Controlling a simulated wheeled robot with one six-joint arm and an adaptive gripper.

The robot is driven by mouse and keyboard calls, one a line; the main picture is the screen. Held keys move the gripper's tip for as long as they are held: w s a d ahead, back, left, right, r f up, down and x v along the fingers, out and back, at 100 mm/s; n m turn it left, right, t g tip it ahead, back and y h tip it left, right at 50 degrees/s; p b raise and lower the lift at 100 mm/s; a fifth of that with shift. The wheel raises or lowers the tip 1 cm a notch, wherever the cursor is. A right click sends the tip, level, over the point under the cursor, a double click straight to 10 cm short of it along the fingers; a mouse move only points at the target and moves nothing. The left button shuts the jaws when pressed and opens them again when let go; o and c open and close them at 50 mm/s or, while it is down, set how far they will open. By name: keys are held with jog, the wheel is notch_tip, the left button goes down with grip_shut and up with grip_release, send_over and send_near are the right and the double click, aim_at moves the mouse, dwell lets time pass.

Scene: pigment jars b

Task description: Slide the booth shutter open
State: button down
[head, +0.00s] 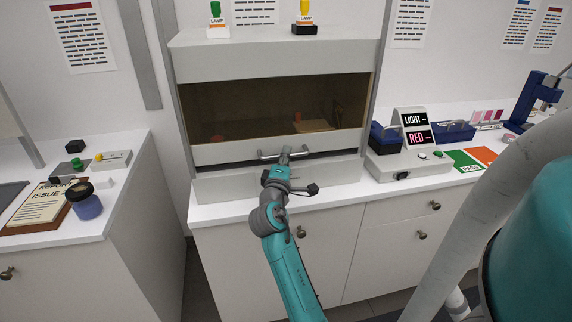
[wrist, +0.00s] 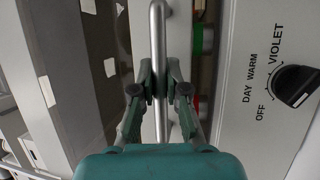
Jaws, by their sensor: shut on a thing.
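The booth (head: 275,55) stands on the counter with a brownish see-through shutter pane across its front. The shutter's pale bottom rail (head: 225,153) carries a metal bar handle (head: 265,156). A thin dark strip shows under the rail, above the booth's base (head: 225,188). My gripper (head: 287,152) is at the middle of the handle. In the wrist view the handle (wrist: 158,30) runs up the picture, and my gripper (wrist: 158,88) is shut on it, one finger on each side. The exact finger contact is partly hidden by the fingers.
A dial (wrist: 297,85) marked OFF, DAY, WARM and VIOLET sits beside the handle. A sign box reading LIGHT and RED (head: 415,130) stands right of the booth. A clipboard (head: 42,208) and a dark-lidded jar (head: 86,205) are on the left counter. Two lamps stand on top.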

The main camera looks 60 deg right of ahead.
send_near(289, 68)
jog(key=x, duration=0.5)
jog(key=shift+d+r, duration=0.1)
jog(key=shift+d, duration=0.1)
jog(key=c, duration=1.2)
grip_release()
jog(key=v, duration=1.2)
jog(key=shift+w, duration=0.15)
